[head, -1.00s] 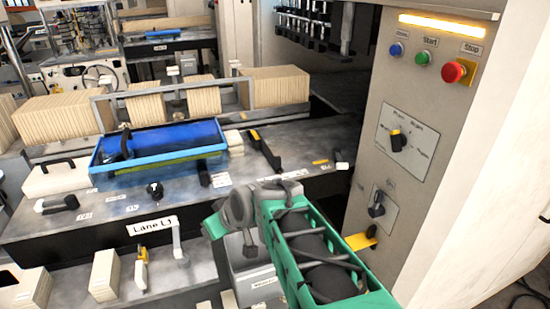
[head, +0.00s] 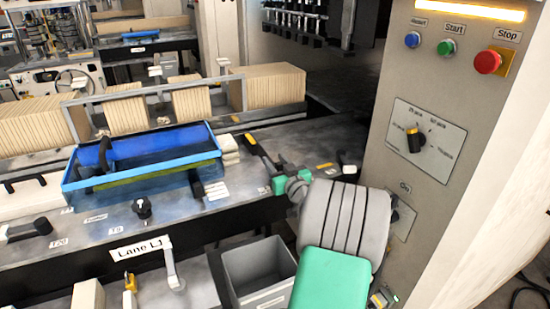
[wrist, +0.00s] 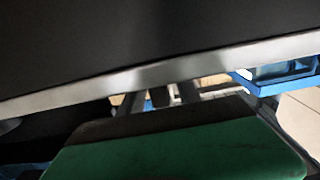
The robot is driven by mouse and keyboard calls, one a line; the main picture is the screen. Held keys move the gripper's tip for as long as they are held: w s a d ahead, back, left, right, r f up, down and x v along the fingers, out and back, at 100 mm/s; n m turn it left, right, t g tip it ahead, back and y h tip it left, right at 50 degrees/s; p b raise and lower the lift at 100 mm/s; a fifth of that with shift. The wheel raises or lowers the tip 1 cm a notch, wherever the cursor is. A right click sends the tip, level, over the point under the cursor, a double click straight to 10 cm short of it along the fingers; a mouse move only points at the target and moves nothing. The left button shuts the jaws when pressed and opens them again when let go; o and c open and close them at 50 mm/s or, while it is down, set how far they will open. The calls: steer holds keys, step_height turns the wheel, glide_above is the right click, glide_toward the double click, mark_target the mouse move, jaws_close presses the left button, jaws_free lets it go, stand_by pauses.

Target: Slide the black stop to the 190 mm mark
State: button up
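A long black bar-like part with a yellow end (head: 262,158) lies on the grey machine deck, right of the blue tray; it looks like the black stop, but I cannot be sure. No 190 mm mark is readable. My gripper (head: 278,182), green and grey, is low over the deck's front edge, just right of and in front of this bar. I cannot tell whether they touch. In the wrist view my two dark fingers (wrist: 158,98) stand apart past the green body, with nothing seen held between them. A dark surface with a pale edge fills the upper part of that view.
The blue tray (head: 68,180) sits left on the deck, with a black knob (head: 142,208) before it. The control panel (head: 440,120) with buttons and a rotary switch rises close on the right. Stacked kraft sheets (head: 275,88) stand behind.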

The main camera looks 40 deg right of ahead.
steer(key=shift+w, duration=0.2)
steer(key=shift+c, duration=0.4)
jaws_close()
stand_by(0.9)
